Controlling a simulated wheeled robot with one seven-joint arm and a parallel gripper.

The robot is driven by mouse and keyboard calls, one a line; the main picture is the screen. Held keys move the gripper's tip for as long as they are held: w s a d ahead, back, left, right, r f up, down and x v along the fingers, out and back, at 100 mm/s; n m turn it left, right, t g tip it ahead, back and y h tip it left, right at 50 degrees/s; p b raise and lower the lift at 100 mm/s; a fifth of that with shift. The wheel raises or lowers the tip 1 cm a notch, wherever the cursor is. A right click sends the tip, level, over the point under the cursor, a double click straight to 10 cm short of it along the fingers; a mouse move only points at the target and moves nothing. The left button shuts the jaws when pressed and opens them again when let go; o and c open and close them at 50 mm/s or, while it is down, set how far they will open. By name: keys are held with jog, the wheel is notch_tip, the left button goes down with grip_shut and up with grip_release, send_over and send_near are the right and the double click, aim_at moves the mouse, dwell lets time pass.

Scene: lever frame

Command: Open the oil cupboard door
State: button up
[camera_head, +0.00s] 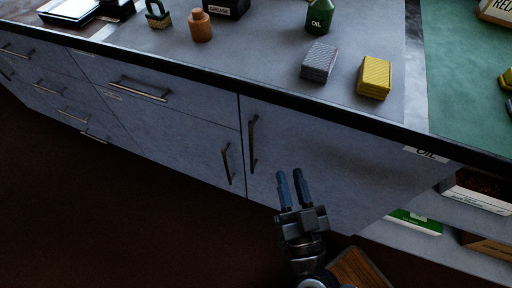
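The oil cupboard door (335,150) is a grey-blue panel under the worktop, and it looks closed. An "OIL" label (426,153) shows near its upper right. Its dark vertical bar handle (253,143) is near the door's left edge. My gripper (290,175) is in front of the door, to the right of and below the handle in the picture. Its two fingers point up and have a narrow gap between them, with nothing held. It is apart from the handle. How far it is from the door is hard to tell.
A neighbouring door with its own handle (227,163) and several drawers lie to the left. Open shelves with boxes (415,221) are at the right. A brown wooden object (358,270) is beside my arm, low down. The dark floor (110,210) at left is clear.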

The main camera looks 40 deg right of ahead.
aim_at(251, 150)
jog(key=w+a+f+m+g+h, duration=0.35)
jog(key=w+f+g+h, duration=0.2)
jog(key=w+f, duration=0.45)
jog(key=shift+n+g+y, duration=0.25)
jog(key=shift+n+y, duration=0.1)
jog(key=shift+n, duration=0.1)
jog(key=shift+w+d+r+b, duration=0.1)
jog(key=shift+w+d+r, duration=0.15)
jog(key=shift+w+d, duration=0.65)
jog(key=shift+w+d+r+b, duration=0.2)
jog(key=shift+w+d, duration=0.4)
jog(key=shift+w, duration=0.6)
jog(key=shift+w+d+r+b, duration=0.1)
jog(key=shift+w+d+r, duration=0.2)
jog(key=shift+w+d, duration=0.6)
jog(key=shift+w+a, duration=0.15)
grip_shut()
